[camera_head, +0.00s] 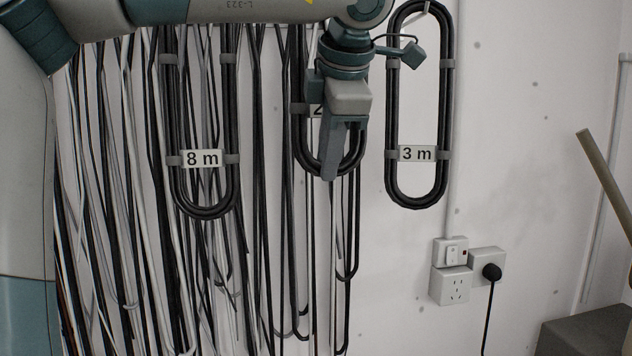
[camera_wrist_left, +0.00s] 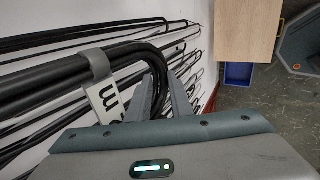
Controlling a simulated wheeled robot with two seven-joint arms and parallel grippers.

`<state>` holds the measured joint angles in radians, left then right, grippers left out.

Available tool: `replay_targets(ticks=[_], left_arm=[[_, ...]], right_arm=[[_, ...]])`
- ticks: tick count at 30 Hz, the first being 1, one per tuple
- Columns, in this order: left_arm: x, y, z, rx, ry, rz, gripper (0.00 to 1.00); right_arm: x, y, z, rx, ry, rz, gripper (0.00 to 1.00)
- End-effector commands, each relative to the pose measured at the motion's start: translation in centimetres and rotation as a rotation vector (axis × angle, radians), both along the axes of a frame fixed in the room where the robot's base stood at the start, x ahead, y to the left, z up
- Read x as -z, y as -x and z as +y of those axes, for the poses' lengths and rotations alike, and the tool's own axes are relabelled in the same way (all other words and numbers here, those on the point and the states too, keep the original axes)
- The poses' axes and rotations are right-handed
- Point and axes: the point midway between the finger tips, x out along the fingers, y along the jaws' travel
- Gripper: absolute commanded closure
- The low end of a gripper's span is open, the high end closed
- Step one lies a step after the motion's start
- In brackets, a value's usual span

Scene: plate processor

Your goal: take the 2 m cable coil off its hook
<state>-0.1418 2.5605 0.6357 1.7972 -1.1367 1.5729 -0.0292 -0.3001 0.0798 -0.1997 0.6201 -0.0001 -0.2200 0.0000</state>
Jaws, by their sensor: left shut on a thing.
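The middle coil (camera_head: 300,143) is black and hangs on the wall between the 8 m coil and the 3 m coil. Its white label is mostly covered by my left gripper (camera_head: 330,170), and only part of a "2" shows. My left gripper points down over the coil's lower part and is shut on it. The coil's hook is hidden behind my arm. My right gripper is not in view.
The 8 m coil (camera_head: 234,190) hangs left and the 3 m coil (camera_head: 449,110) close on the right. Many loose cables (camera_head: 110,200) hang behind. Wall sockets (camera_head: 452,285) with a black plug (camera_head: 491,272) sit lower right.

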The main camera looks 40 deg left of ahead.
Motion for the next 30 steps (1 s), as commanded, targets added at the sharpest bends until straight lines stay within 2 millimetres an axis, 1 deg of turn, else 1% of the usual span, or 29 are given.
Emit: replay_targets(ticks=[1,6,12,18,30], left_arm=[[-0.4,0.2,-0.8,0.002,0.001,-0.003,1.0],[-1.7,1.1,-2.6,0.0,0.001,-0.002,1.0],[-2.6,1.7,-3.9,0.0,0.0,-0.002,1.0],[-2.9,1.9,-4.2,-0.001,0.0,-0.002,1.0],[-2.9,1.9,-4.2,-0.001,0.0,-0.003,1.0]], right_arm=[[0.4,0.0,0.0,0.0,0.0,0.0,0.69],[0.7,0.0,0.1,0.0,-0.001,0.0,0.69],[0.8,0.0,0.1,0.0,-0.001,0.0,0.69],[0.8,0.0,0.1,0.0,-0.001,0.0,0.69],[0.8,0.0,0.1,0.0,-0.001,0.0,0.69]])
